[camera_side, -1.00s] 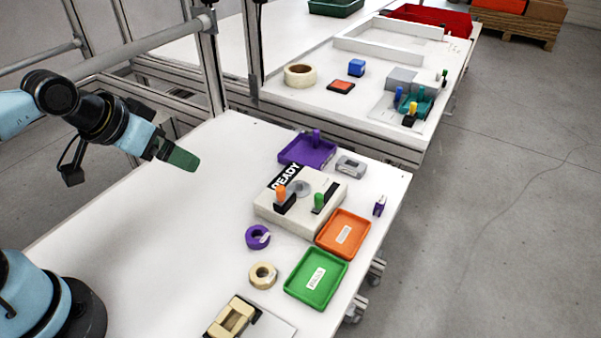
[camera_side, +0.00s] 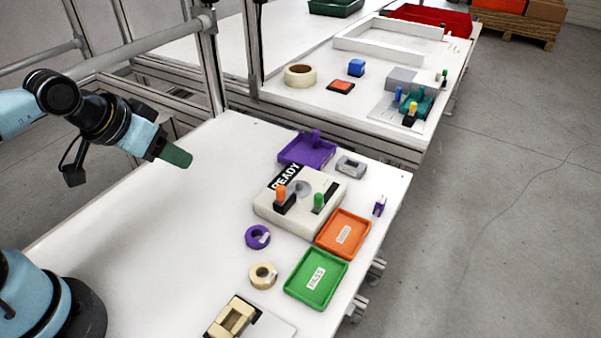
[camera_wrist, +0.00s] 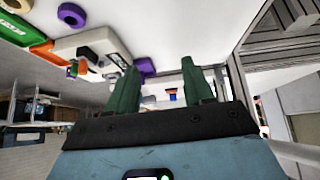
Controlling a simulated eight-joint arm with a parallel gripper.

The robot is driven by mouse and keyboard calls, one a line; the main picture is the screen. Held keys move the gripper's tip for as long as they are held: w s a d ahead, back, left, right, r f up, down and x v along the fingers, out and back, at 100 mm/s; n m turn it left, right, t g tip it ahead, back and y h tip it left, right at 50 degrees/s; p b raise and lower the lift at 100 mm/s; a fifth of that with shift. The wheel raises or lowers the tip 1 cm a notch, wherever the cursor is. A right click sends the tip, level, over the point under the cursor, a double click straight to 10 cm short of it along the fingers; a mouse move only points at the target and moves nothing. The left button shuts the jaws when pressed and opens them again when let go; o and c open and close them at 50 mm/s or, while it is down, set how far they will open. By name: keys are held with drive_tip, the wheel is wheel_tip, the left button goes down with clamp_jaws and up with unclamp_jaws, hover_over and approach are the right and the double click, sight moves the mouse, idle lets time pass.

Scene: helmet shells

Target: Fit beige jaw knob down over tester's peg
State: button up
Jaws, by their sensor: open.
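A beige ring-shaped piece (camera_side: 263,276), which may be the jaw knob, lies on the white table near the green tray. Its top edge also shows in the wrist view (camera_wrist: 18,5). The tester (camera_side: 325,196) is a pale box with a READY label, a round grey spot on top, and an orange and a green handle; it also shows in the wrist view (camera_wrist: 85,45). I cannot make out which part is the peg. My gripper (camera_side: 178,155) is up at the left, well away from both. In the wrist view its green fingers (camera_wrist: 160,68) are apart and empty.
Orange (camera_side: 345,234) and green (camera_side: 316,278) trays sit in front, a purple tray (camera_side: 306,150) behind. A beige block-like piece (camera_side: 232,317) rests at the table's front. The left of the table is clear.

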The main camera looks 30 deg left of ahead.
drive_tip(key=s+d+m+g+h, duration=0.1)
drive_tip(key=d+g, duration=0.1)
drive_tip(key=d, duration=0.9)
drive_tip(key=m+g, duration=0.1)
drive_tip(key=g, duration=0.1)
approach(265, 276)
drive_tip(key=shift+y, duration=0.3)
drive_tip(key=shift+d+x, duration=0.15)
drive_tip(key=shift+x, duration=1.45)
drive_tip(key=shift+d+x, duration=0.15)
drive_tip(key=shift+x, duration=1.45)
drive_tip(key=c, duration=0.7)
drive_tip(key=shift+r, duration=0.1)
